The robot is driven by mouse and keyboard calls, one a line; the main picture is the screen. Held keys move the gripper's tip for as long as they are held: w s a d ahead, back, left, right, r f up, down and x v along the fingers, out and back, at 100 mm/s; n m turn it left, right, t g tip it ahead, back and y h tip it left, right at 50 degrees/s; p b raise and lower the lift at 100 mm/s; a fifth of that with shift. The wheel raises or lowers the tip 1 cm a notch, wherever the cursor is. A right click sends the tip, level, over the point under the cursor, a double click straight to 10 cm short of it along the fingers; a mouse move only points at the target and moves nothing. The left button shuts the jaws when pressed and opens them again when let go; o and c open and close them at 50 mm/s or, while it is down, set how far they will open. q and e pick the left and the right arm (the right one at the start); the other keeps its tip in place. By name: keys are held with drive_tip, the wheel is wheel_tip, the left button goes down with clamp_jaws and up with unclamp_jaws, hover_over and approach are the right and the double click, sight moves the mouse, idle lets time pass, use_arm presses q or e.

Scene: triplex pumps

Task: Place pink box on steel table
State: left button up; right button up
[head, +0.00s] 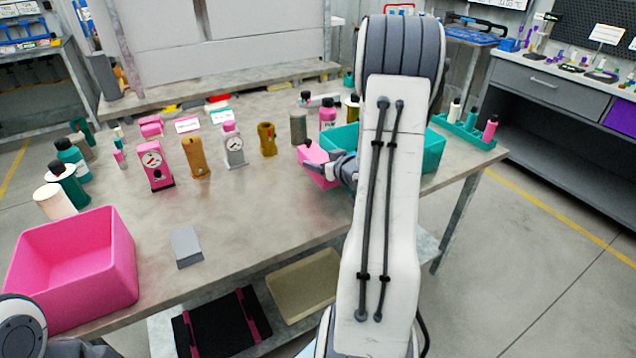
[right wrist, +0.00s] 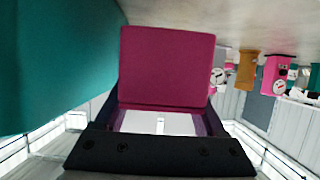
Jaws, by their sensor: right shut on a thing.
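A small pink box (head: 316,163) is held by my right gripper (head: 328,168) over the right part of the steel table (head: 240,215), beside the teal bin. The arm hides part of the gripper. In the right wrist view, the pink box (right wrist: 166,65) fills the space at the jaws, its flat face toward the camera. I cannot tell whether the box touches the tabletop. My left gripper is not in view; only a piece of my left arm shows at the lower left.
A teal bin (head: 433,150) stands right of the held box, partly behind my arm. A large pink bin (head: 105,255) stands at the table's left front, with a grey block (head: 186,247) nearby. Bottles and gauges (head: 155,165) stand farther back. The front middle tabletop is clear.

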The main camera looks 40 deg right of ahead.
drive_tip(key=shift+f+b, duration=0.3)
drive_tip(key=shift+f, duration=2.2)
drive_tip(key=shift+f, duration=0.1)
drive_tip(key=o, duration=1.5)
drive_tip(key=shift+f, duration=0.1)
drive_tip(key=shift+s+r, duration=0.2)
drive_tip(key=shift+r, duration=0.05)
drive_tip(key=v, duration=1.1)
drive_tip(key=shift+s+a, duration=0.15)
drive_tip(key=shift+s, duration=0.15)
